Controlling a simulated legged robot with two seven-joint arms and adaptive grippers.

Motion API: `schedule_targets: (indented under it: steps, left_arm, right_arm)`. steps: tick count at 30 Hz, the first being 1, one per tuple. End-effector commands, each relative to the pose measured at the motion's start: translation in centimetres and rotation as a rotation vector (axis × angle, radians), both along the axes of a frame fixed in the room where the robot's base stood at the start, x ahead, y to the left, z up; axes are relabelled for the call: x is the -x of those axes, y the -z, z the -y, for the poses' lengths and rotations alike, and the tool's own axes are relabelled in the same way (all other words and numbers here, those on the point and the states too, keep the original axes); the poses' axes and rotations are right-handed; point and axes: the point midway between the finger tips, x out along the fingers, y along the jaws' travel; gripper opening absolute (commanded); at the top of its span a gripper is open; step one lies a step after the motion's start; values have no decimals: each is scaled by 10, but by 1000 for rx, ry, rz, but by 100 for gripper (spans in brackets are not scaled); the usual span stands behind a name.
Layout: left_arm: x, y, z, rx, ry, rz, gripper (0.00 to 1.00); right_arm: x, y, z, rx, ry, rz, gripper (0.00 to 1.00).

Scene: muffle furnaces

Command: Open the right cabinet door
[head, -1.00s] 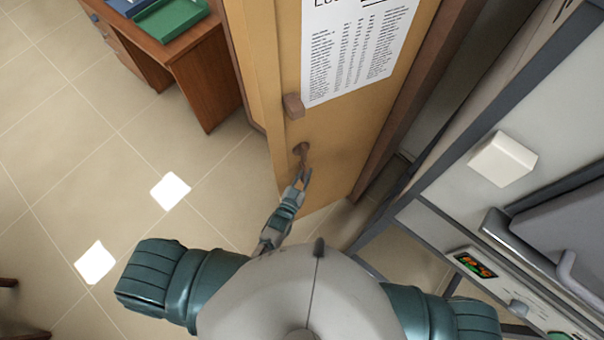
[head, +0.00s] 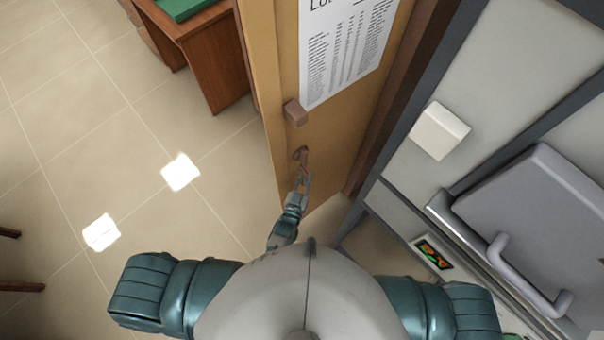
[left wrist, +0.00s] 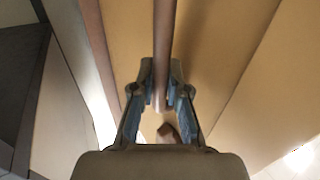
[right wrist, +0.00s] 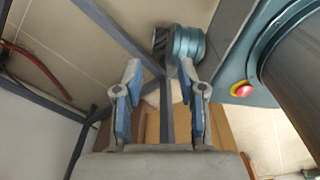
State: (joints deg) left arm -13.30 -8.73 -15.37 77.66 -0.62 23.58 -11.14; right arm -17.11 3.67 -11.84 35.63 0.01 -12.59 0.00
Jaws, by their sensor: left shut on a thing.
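A tan wooden cabinet door (head: 335,140) with a printed sheet (head: 345,45) on it stands ahead in the head view. A small brown handle (head: 300,154) sits low on the door, below a brown block (head: 295,112). My left gripper (head: 304,178) is at this handle, shut on it. In the left wrist view its fingers (left wrist: 161,85) lie on either side of an upright brown bar (left wrist: 163,45). My right gripper (right wrist: 162,95) shows only in the right wrist view, open and apparently empty, with a grey frame post beyond its fingers.
A grey furnace (head: 535,225) with a bar handle and a small display stands close on the right. A brown desk (head: 210,65) with a green item is at the upper left. A red button (right wrist: 242,89) shows near my right gripper.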

Motion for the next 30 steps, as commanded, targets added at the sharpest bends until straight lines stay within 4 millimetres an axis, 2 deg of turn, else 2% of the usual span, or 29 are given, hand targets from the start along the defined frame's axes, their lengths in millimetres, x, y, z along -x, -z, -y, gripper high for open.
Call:
schedule_targets:
  steps: [1, 4, 15, 16, 18, 26, 30]
  left_arm:
    - [5, 5, 0, -2, -4, -13, 0]
    - [7, 5, 3, -3, -4, -13, 0]
    - [6, 5, 1, -3, -3, -12, 0]
    - [6, 5, 0, -3, -3, -11, 21]
    - [6, 5, 0, -1, -3, -10, 39]
    - [5, 3, 4, -3, -3, -8, 40]
    - [9, 4, 3, -3, -3, -9, 40]
  right_arm:
    - [0, 0, 0, 0, 0, 1, 40]
    - [0, 0, 3, 3, -1, 1, 40]
    - [3, -1, 29, 35, 2, -4, 40]
    - [3, -1, 29, 34, 2, -5, 40]
    - [3, -1, 28, 33, 2, -5, 40]
    - [3, 0, 6, 8, 4, -4, 40]
    - [1, 0, 13, 15, 0, -2, 40]
